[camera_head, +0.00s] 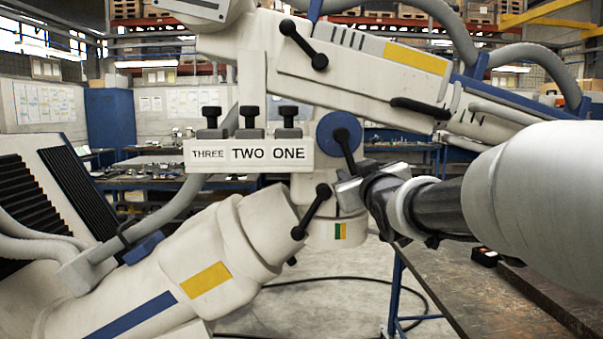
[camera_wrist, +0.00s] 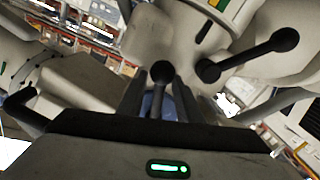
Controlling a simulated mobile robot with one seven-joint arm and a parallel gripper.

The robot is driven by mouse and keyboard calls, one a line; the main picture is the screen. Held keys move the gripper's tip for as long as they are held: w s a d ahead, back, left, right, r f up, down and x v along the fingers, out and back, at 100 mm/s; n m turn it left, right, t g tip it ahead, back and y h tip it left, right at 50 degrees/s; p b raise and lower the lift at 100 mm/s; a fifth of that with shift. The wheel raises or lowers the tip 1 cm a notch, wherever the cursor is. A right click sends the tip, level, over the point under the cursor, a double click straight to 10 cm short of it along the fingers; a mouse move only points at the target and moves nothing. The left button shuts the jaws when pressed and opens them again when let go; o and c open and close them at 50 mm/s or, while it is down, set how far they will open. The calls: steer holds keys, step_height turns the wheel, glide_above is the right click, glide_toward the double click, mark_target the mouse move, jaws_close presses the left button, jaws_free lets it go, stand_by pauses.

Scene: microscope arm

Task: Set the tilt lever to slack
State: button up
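A black lever with a ball end (camera_head: 344,145) hangs from a blue disc (camera_head: 338,124) on the pale microscope arm, slanting down to the right. My gripper (camera_head: 349,190) reaches in from the right, at that lever's lower end. In the wrist view my gripper's fingers (camera_wrist: 160,98) stand on both sides of a ball-ended lever (camera_wrist: 161,72), with the blue disc behind. The fingers look apart, with small gaps beside the lever; contact is not clear. Another black lever (camera_head: 315,210) sits lower left and shows on the right in the wrist view (camera_wrist: 250,56). No tilt or slack label is readable.
Knobs (camera_head: 249,118) stand above a plate reading THREE, TWO, ONE (camera_head: 249,154), left of the blue disc. A further black lever (camera_head: 303,45) is on the upper arm. A green-and-yellow mark (camera_head: 340,231) sits below my gripper. A bench (camera_head: 470,300) lies lower right.

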jaws_close()
steer(key=shift+f, duration=0.1)
